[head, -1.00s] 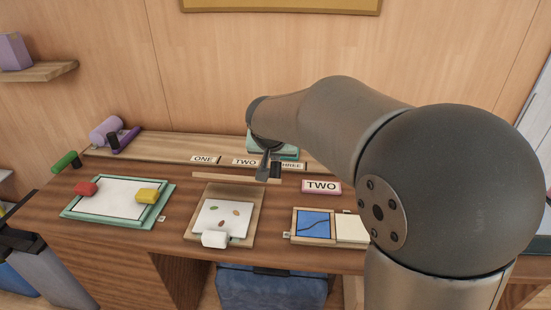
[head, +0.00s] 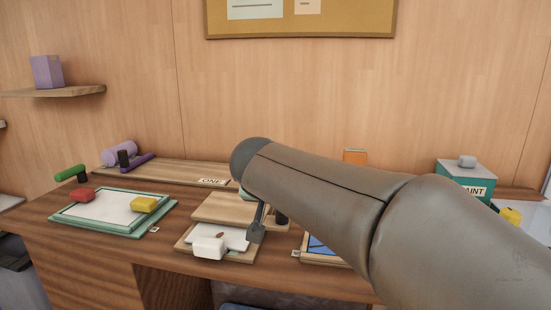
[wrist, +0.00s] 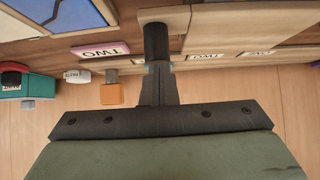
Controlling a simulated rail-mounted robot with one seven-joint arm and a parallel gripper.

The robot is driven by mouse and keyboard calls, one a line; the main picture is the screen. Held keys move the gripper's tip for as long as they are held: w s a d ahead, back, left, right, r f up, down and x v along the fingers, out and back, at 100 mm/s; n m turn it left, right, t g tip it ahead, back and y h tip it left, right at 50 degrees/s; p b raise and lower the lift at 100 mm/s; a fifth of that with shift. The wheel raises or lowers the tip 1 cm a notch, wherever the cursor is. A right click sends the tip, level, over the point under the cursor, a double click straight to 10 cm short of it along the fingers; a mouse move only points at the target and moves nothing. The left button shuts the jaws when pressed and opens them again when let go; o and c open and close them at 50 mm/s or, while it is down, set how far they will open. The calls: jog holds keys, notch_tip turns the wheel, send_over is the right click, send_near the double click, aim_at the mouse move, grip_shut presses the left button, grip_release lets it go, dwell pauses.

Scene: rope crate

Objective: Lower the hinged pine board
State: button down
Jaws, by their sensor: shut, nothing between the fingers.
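The hinged pine board (head: 237,208) is tilted forward over its base (head: 247,257) in the head view. It covers the back part of a white card (head: 222,233) lying there. In the wrist view, pale wood (wrist: 235,28) that looks like the board fills the upper right. My gripper (head: 257,236) is at the board's front right, shut and empty. Its fingers (wrist: 157,70) also show in the wrist view, close to a dark cylinder (wrist: 156,40). I cannot tell whether they touch it. My arm hides the board's far right side.
A white block (head: 209,248) sits at the base's front edge. A green-framed tray (head: 75,222) with red and yellow blocks is left. A blue picture panel (head: 318,245) is close on the right, partly behind my arm. A teal paint box (head: 465,180) stands far right.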

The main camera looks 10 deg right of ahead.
jog(key=p+v, duration=0.3)
jog(key=v, duration=0.4)
jog(key=s+d+f+g+p, duration=0.1)
jog(key=s+f+g, duration=0.1)
jog(key=f, duration=0.1)
jog(key=s+d+f+g, duration=0.1)
jog(key=s+f+g, duration=0.1)
jog(key=s+f, duration=0.1)
jog(key=s+d+f+g+p, duration=0.1)
jog(key=s+d+f, duration=0.1)
jog(key=s+f, duration=0.1)
jog(key=shift+s+f+g+y+p, duration=0.15)
jog(key=shift+f+g, duration=0.05)
jog(key=shift+f, duration=0.2)
jog(key=shift+s+f+g+y+p, duration=0.1)
jog(key=shift+f+g+y+p, duration=0.1)
jog(key=shift+f, duration=0.25)
jog(key=s+f+n+g+y+b, duration=0.1)
jog(key=s+f+n, duration=0.1)
jog(key=s+f, duration=0.4)
jog(key=s+f+n+g+y+b, duration=0.2)
jog(key=s+f, duration=0.4)
jog(key=f, duration=0.6)
jog(key=shift+d+n+g, duration=0.3)
jog(key=shift+n, duration=0.2)
jog(key=shift+w, duration=0.1)
notch_tip(320, 180, up, 36)
jog(key=a+t+p, duration=0.1)
jog(key=p, duration=3.2)
jog(key=shift+a, duration=0.2)
